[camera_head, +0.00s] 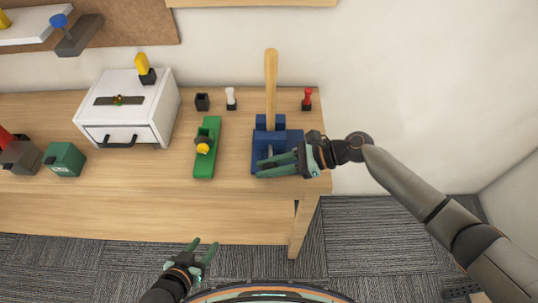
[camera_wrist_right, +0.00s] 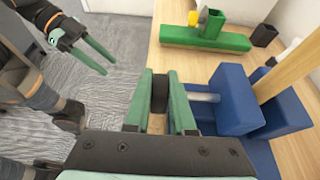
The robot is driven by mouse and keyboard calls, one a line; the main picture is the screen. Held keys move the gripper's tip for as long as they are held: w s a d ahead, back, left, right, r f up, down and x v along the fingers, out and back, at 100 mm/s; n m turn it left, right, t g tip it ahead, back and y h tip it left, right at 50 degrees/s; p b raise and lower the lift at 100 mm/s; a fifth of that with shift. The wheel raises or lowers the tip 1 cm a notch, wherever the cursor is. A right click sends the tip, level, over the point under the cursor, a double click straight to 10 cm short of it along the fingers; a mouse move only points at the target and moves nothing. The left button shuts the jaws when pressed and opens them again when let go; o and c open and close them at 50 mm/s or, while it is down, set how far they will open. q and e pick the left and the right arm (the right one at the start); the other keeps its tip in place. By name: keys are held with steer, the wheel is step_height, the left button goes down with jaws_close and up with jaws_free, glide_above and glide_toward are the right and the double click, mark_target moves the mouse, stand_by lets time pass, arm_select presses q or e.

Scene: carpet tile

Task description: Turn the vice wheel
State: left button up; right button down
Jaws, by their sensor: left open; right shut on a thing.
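The blue vice (camera_head: 293,136) stands near the right end of the workbench, with an upright wooden handle (camera_head: 271,85) in its jaws. In the right wrist view the vice (camera_wrist_right: 238,97) has a grey screw (camera_wrist_right: 205,97) leading to the dark vice wheel (camera_wrist_right: 160,93). My right gripper (camera_head: 268,163) is shut on the wheel, one finger on each side of it; it also fills the middle of the right wrist view (camera_wrist_right: 163,115). In the head view the gripper largely hides the wheel. My left gripper (camera_head: 203,249) is open and empty, in front of the bench over the carpet.
A green tool (camera_head: 207,150) with a yellow knob lies left of the vice. Behind are a black cup (camera_head: 202,102), a white-handled tool (camera_head: 231,98) and a red-handled one (camera_head: 307,99). A white drawer box (camera_head: 125,112) and a green box (camera_head: 64,159) stand further left.

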steer(key=shift+h, duration=1.1)
steer(key=shift+f, duration=0.1)
steer(key=c, duration=0.8)
jaws_free()
steer(key=shift+a, duration=0.1)
steer(key=shift+o, duration=0.2)
steer(key=v, duration=1.2)
steer(key=shift+r, duration=0.25)
